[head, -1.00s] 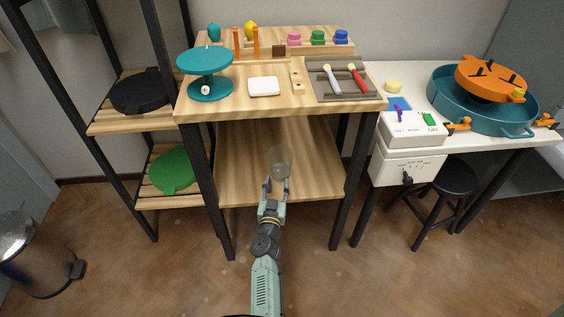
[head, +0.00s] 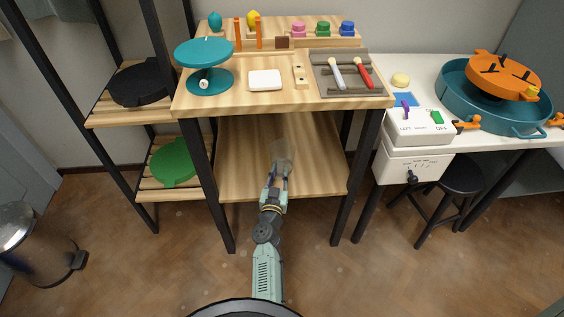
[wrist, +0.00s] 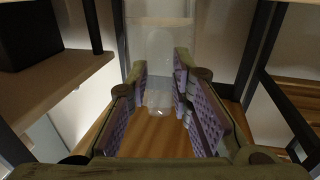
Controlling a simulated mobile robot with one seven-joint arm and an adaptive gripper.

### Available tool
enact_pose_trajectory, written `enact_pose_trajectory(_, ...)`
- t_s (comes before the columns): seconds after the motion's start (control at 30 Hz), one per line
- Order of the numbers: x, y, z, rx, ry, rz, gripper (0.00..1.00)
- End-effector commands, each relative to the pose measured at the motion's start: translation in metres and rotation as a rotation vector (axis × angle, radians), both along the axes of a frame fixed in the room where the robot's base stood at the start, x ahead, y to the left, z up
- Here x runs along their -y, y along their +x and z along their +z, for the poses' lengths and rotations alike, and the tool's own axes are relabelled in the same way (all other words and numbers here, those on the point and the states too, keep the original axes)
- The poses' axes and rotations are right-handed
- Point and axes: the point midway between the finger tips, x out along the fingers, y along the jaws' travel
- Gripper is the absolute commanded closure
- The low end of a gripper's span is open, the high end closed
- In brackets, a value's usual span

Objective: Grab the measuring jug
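The measuring jug (head: 283,153) is clear and see-through, and stands on the lower wooden shelf of the bench. It also shows in the wrist view (wrist: 160,45), straight ahead, with its lower part between the far ends of my fingers. My gripper (head: 275,181) reaches in over the shelf from the front, at the jug's near side. In the wrist view my gripper (wrist: 161,85) is open, one purple-padded finger on each side. I cannot tell whether either pad touches the jug.
The bench top (head: 225,102) overhangs the lower shelf (head: 235,165), with dark legs at both sides. A teal stand (head: 208,80), a white tile (head: 265,80) and a tool tray (head: 345,88) lie on top. The shelf around the jug is clear.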

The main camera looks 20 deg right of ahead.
Motion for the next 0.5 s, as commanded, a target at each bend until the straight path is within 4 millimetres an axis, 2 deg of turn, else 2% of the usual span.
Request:
enact_pose_trajectory(0.27, 0.0, 0.0001, 0.0, 0.0, 0.0, 0.0, 1.0)
enact_pose_trajectory(0.5, 0.0001, 0.0, 0.0001, 0.0, 0.0, 0.0, 1.0)
